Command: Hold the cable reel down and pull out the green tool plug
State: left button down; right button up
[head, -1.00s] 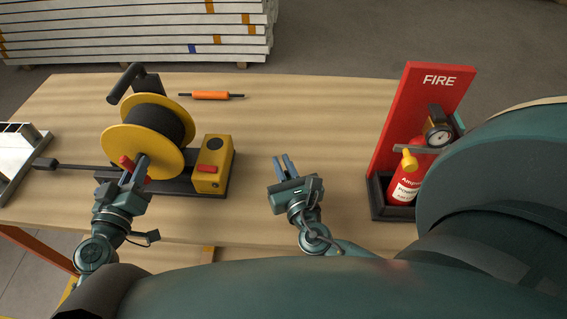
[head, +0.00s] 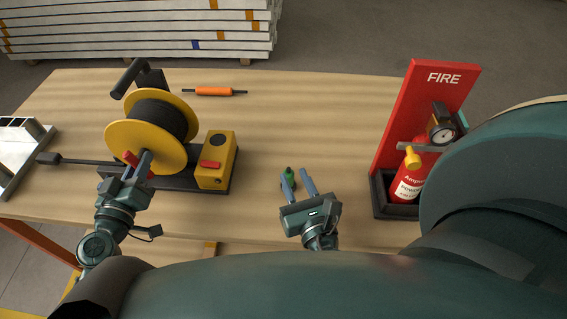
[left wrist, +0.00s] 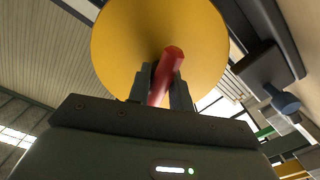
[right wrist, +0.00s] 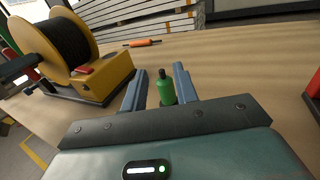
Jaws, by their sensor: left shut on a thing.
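The cable reel (head: 150,135) has a yellow drum wound with dark cable and stands on a dark base at the left of the table. My left gripper (head: 140,167) is shut on the red crank grip (left wrist: 167,76) at the front of the reel, which its fingers clasp in the left wrist view. The green tool plug (right wrist: 166,89), with a dark tip, is on the table, apart from the reel. My right gripper (head: 299,182) is open, with the plug near its left finger in the head view. The wrist view shows the plug between its spread fingers, seemingly ungripped.
The yellow box with a red switch (head: 215,162) is on the reel's base. An orange-handled tool (head: 214,91) lies behind it. A red fire extinguisher (head: 408,184) stands in its red holder at right. The table between reel and holder is mostly clear.

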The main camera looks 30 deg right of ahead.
pick_arm(q)
jog(key=shift+f, duration=0.15)
pick_arm(e)
jog(key=shift+s+a, duration=0.1)
jog(key=shift+s, duration=0.4)
pick_arm(q)
jog(key=c, duration=1.2)
grip_release()
